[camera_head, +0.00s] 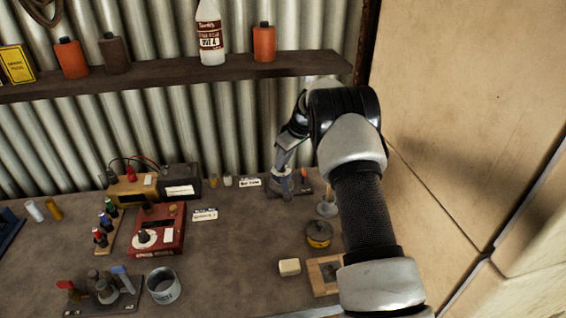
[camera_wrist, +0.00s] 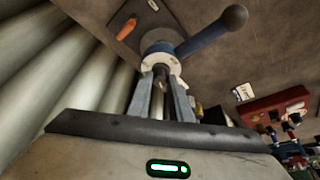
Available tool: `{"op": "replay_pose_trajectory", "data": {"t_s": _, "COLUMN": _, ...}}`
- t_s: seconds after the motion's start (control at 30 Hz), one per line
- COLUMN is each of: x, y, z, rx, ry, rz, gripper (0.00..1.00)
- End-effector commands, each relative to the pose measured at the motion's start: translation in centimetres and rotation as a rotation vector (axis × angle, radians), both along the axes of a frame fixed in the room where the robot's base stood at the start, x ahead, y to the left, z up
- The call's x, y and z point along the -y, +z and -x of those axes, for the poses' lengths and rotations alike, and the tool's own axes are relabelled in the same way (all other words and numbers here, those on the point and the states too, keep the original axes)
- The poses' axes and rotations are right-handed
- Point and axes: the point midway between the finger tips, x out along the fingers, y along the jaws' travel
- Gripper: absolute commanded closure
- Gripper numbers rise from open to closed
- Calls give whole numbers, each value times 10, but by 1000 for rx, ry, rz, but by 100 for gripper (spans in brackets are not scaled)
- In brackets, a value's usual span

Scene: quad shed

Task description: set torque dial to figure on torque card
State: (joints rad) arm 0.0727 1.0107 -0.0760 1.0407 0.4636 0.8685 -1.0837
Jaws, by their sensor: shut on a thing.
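My gripper (camera_wrist: 162,72) is shut on the dark stub of a pale-ringed knob (camera_wrist: 160,50), which sits at the end of a blue lever (camera_wrist: 205,35) with a dark ball tip. I cannot read figures on the ring or be sure this is the torque dial. In the head view my gripper (camera_head: 285,172) is low over a stand (camera_head: 290,190) at the back of the bench. A small white card (camera_head: 250,182) lies left of the stand; another card (camera_head: 205,214) lies beside the red box. Their print is too small to read.
The red box (camera_head: 170,245) carries a white disc with a black knob (camera_head: 143,237). A battery-like box (camera_head: 180,180), a grey cup (camera_head: 163,286), a lever block (camera_head: 103,292), a yellow-black tin (camera_head: 319,233) and a pale block (camera_head: 289,267) stand around. The bench middle is clear. A shelf (camera_head: 180,75) hangs above.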

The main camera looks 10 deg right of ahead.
Motion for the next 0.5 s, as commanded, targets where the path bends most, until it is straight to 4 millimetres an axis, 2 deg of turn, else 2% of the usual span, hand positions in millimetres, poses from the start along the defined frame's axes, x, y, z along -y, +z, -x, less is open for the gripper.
{"op": "replay_pose_trajectory", "data": {"t_s": 0.5, "x": -4, "y": -1, "z": 2, "rx": 1, "ry": -399, "rz": 2, "gripper": 100}}
